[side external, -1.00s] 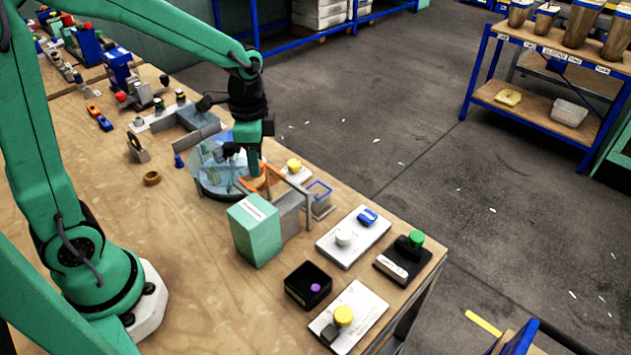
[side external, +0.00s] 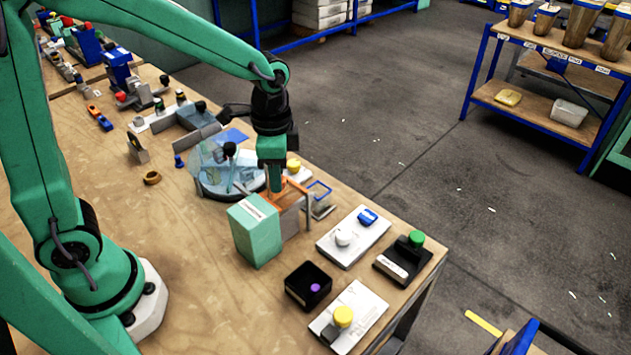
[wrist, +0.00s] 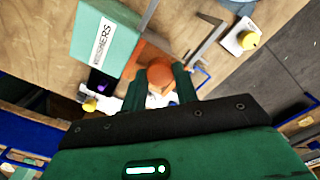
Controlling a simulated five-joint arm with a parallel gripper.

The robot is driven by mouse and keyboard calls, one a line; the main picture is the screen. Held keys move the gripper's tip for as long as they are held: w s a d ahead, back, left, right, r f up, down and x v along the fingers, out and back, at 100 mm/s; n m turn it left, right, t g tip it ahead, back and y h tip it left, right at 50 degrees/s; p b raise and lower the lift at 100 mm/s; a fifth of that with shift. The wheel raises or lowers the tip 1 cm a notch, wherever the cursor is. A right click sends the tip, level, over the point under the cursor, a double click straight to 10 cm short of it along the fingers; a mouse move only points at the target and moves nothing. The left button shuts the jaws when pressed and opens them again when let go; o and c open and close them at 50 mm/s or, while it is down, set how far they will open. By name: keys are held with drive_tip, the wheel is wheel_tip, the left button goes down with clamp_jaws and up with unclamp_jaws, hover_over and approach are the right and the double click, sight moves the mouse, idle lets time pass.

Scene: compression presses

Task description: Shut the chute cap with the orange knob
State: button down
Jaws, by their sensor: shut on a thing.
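The orange knob (wrist: 160,74) sits between the two green fingers of my gripper (wrist: 161,86) in the wrist view, and the fingers are shut on it. The orange chute cap (wrist: 146,55) shows behind the knob, partly hidden by the fingers. In the side view my gripper (side external: 274,187) is low over the grey chute (side external: 291,222) beside the teal labelled box (side external: 254,230). The cap (side external: 287,199) shows there as an orange-brown surface at the chute's top. I cannot tell whether it lies fully flat on the opening.
A round dish with a clear cover (side external: 215,175) stands just behind the chute. A grey bracket (side external: 308,208) stands close on its right. A black bin (side external: 308,285) and button plates (side external: 354,236) are towards the front right. The table left of the box is clear.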

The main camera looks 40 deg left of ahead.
drive_tip(key=c, duration=1.1)
unclamp_jaws()
drive_tip(key=shift+d, duration=0.2)
drive_tip(key=shift+o, duration=0.2)
drive_tip(key=shift+r, duration=0.15)
drive_tip(key=shift+r, duration=3.8)
drive_tip(key=s+a+r+n+t, duration=0.3)
drive_tip(key=s+a+n+t, duration=0.2)
drive_tip(key=s, duration=0.7)
drive_tip(key=shift+a+r+n+t, duration=0.35)
drive_tip(key=shift+a+n, duration=0.7)
drive_tip(key=shift+n, duration=0.85)
